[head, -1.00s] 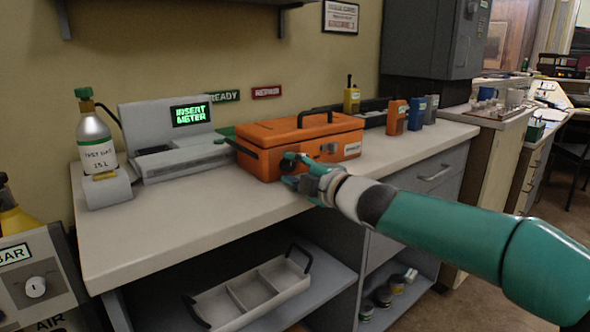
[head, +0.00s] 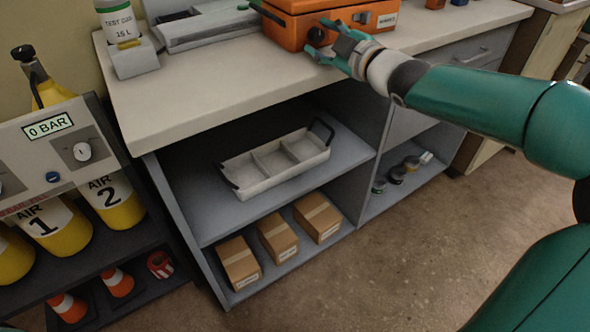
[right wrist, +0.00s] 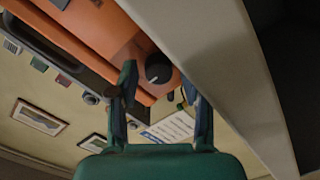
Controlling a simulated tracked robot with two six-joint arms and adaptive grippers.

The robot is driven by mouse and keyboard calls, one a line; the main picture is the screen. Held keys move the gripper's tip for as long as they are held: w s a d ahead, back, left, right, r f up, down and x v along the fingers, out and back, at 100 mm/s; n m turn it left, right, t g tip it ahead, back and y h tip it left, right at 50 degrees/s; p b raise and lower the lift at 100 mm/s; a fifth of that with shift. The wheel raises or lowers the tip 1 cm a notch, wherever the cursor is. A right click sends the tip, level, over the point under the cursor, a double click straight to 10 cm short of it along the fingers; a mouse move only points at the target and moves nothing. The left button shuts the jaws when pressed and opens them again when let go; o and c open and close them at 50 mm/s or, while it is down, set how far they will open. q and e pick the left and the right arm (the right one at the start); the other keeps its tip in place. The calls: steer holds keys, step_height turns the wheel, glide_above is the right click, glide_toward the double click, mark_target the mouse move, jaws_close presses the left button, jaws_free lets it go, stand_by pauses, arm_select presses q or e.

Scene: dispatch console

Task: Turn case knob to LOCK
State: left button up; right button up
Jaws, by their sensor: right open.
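The orange case (head: 284,28) sits on the counter at the top of the head view, its upper part cut off. A round black knob (head: 317,35) is on its front face. My right gripper (head: 321,38) is open at the case front, with one finger on either side of the knob. In the right wrist view, the knob (right wrist: 158,68) shows between the open fingers (right wrist: 160,83), and I see no clear grip on it. The knob's pointer and any LOCK marking are too small to read. My left gripper is not in view.
The counter (head: 210,85) is clear in front of the case. A grey tray (head: 275,165) and several cardboard boxes are on the shelves below. A yellow-bottle rack with a gauge panel (head: 60,150) stands at left. A test gas bottle (head: 118,22) stands on the counter.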

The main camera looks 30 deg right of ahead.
steer(key=m+p, duration=0.6)
steer(key=m, duration=0.1)
steer(key=m+p, duration=0.3)
steer(key=m, duration=0.1)
steer(key=shift+d+r+p, duration=0.15)
steer(key=shift+r+p, duration=0.2)
steer(key=shift+s+f+m+t, duration=0.2)
steer(key=shift+m+t, duration=0.1)
steer(key=shift+m, duration=0.4)
steer(key=s+d, duration=0.1)
steer(key=s, duration=1.5)
steer(key=w+a+f+m+g+p, duration=0.1)
steer(key=w+a+f+g+p, duration=0.15)
steer(key=f, duration=0.35)
steer(key=w+a+f+m+g+p, duration=0.1)
steer(key=w+a+f+g+p, duration=0.1)
steer(key=w+f+p, duration=0.3)
steer(key=s+a+f+g+y+p, duration=0.2)
steer(key=s+a+f+g+p, duration=0.3)
steer(key=a+f, duration=0.7)
steer(key=shift+s+a+f+g, duration=0.35)
steer(key=shift+s+f+g, duration=0.8)
steer(key=shift+s, duration=0.25)
